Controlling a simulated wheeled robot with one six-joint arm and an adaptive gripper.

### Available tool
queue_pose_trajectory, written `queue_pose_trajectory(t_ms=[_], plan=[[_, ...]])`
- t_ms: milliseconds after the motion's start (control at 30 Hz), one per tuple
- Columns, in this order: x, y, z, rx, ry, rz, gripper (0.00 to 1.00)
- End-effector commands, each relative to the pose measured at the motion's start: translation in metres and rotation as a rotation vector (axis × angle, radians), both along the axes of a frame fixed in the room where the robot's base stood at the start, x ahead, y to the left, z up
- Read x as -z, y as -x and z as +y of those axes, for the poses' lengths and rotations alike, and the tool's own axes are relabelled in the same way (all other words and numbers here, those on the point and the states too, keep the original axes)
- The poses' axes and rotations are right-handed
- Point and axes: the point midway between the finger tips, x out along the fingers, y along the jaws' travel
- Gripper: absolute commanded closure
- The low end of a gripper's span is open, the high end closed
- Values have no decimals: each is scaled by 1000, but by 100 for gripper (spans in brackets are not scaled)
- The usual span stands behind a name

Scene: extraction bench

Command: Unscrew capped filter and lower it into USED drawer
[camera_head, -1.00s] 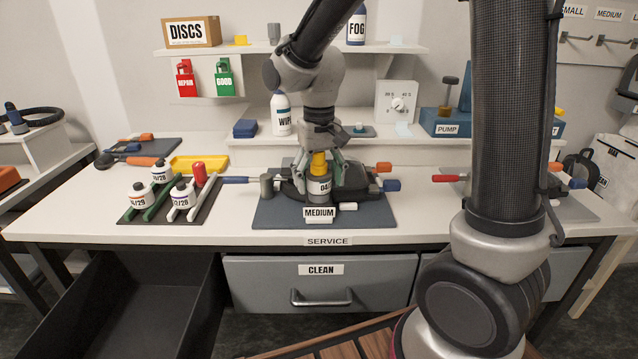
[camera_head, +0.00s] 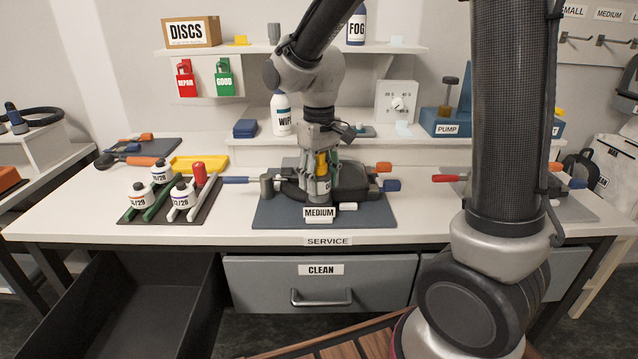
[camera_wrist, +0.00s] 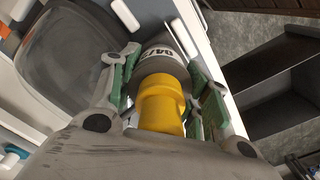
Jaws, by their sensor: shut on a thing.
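The capped filter is a grey body (camera_wrist: 155,53) with a white label and a yellow cap (camera_wrist: 162,103) on top. In the head view its yellow cap (camera_head: 322,163) shows between the fingers, above the MEDIUM label on the service mat. My gripper (camera_head: 319,186) points down and is shut around the filter, a green-padded finger on either side. In the wrist view my gripper (camera_wrist: 165,80) has the cap between its fingers. The filter sits at the front of a dark mask (camera_wrist: 65,60). Whether its thread is engaged is hidden. An open, empty black drawer (camera_head: 150,310) is at lower left.
A rack with several white labelled filters (camera_head: 140,196) and a red cylinder (camera_head: 199,175) stands left of the mat. The CLEAN drawer (camera_head: 375,290) is shut below the bench. My column blocks part of the right side.

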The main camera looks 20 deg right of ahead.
Motion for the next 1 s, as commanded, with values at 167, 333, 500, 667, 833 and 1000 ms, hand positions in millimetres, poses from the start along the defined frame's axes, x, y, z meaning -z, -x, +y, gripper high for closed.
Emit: queue_pose_trajectory(t_ms=[167,333,500,667,833,1000], plan=[[0,0,0,-332,0,0,82],[0,0,0,-658,0,0,82],[-1,0,0,-984,0,0,82],[-1,0,0,-1290,0,0,82],[-1,0,0,-1617,0,0,82],[-1,0,0,-1895,0,0,82]])
